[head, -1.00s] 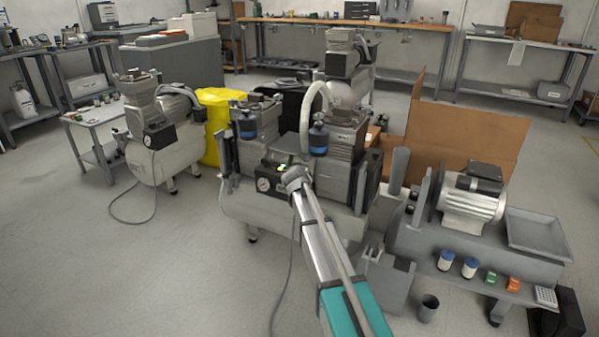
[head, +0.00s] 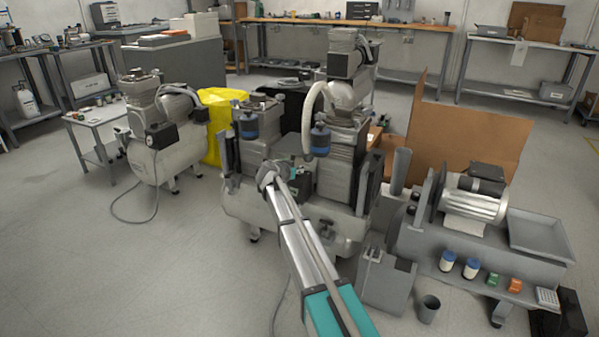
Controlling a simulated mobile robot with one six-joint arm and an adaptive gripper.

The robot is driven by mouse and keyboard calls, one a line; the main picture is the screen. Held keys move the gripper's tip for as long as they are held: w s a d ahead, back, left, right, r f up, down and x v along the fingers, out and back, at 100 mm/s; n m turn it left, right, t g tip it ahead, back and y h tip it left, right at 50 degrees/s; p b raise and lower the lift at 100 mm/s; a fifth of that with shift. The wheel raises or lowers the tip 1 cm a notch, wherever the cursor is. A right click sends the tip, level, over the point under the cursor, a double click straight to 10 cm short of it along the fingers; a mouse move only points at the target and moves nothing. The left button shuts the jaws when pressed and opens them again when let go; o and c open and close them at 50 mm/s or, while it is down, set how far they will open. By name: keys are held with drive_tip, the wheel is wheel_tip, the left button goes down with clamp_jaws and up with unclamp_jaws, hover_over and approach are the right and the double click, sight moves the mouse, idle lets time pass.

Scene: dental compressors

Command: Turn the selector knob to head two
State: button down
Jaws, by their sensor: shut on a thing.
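The twin-head compressor (head: 240,205) stands in the middle of the head view, with its dark control box (head: 303,187) on the front. My gripper (head: 268,174) is at the left part of this box, at the end of my arm, which reaches up from the bottom of the picture. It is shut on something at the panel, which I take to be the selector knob. My wrist covers the fingertips, the knob and the pressure gauge, so the knob's setting cannot be read.
Another compressor (head: 165,150) with a trailing hose stands at left, by a yellow bag (head: 216,122). At right is a grey bench (head: 420,232) with a motor (head: 470,203) and small bottles. A cardboard sheet (head: 470,145) stands behind it. The floor at front left is clear.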

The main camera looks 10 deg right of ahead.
drive_tip(key=m+g+h, duration=0.2)
drive_tip(key=m+g, duration=0.1)
drive_tip(key=w+m+g+h, duration=0.1)
drive_tip(key=m+g, duration=0.2)
drive_tip(key=shift+a+h, duration=0.15)
drive_tip(key=shift+h, duration=0.25)
drive_tip(key=m+g, duration=0.2)
drive_tip(key=g, duration=0.1)
drive_tip(key=shift+m, duration=0.4)
drive_tip(key=shift+m+g, duration=0.3)
drive_tip(key=shift+g, duration=0.2)
drive_tip(key=shift+s, duration=0.15)
drive_tip(key=c, duration=0.7)
unclamp_jaws()
drive_tip(key=shift+o, duration=0.2)
drive_tip(key=shift+r, duration=0.1)
